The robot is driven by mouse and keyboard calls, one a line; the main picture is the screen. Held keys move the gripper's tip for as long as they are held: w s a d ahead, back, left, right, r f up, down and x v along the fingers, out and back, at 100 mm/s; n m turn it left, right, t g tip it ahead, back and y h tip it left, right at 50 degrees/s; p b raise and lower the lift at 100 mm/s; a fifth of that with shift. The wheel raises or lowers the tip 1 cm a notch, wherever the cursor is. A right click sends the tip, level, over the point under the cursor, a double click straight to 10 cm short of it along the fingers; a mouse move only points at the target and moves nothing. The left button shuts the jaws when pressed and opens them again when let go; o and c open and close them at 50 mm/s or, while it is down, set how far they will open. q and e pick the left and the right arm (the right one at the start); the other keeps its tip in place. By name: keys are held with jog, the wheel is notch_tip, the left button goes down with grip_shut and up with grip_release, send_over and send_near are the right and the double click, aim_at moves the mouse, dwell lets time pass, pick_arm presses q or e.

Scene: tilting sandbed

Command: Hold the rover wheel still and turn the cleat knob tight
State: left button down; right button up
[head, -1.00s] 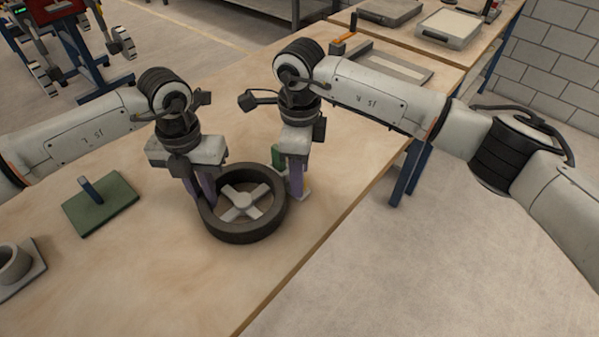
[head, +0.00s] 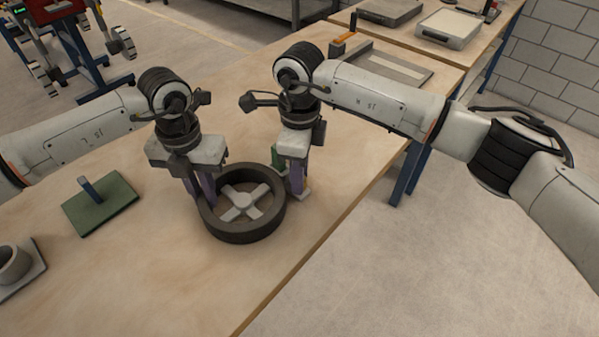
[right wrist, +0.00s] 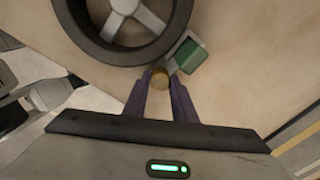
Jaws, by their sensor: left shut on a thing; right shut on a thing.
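The rover wheel (head: 214,226) is a dark ring with a pale cross-shaped hub, lying flat on the bench. It also shows at the top of the right wrist view (right wrist: 88,45). My left gripper (head: 204,200) is shut on the left side of the wheel's rim. The cleat knob (right wrist: 159,78) is a small round brass-coloured piece beside the rim. My right gripper (right wrist: 160,92) is shut on the knob, its purple fingers on either side of it. A green block (right wrist: 190,56) with a grey plate stands by the knob. In the head view the right fingers hide the knob.
A green plate with an upright blue post (head: 100,206) lies on the left of the bench. A grey holder with a round cup (head: 14,266) sits at the left edge. Trays (head: 450,28) lie far back. The bench's right edge is close to my right gripper.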

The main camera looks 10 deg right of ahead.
jog(key=m, duration=0.4)
jog(key=shift+m, duration=0.4)
jog(key=m, duration=0.4)
jog(key=shift+m, duration=0.4)
jog(key=o, duration=1)
jog(key=shift+o, duration=0.2)
jog(key=shift+r, duration=0.15)
jog(key=shift+r, duration=3.95)
pick_arm(q)
jog(key=c, duration=1.7)
grip_release()
jog(key=shift+o, duration=0.2)
jog(key=shift+r, duration=0.1)
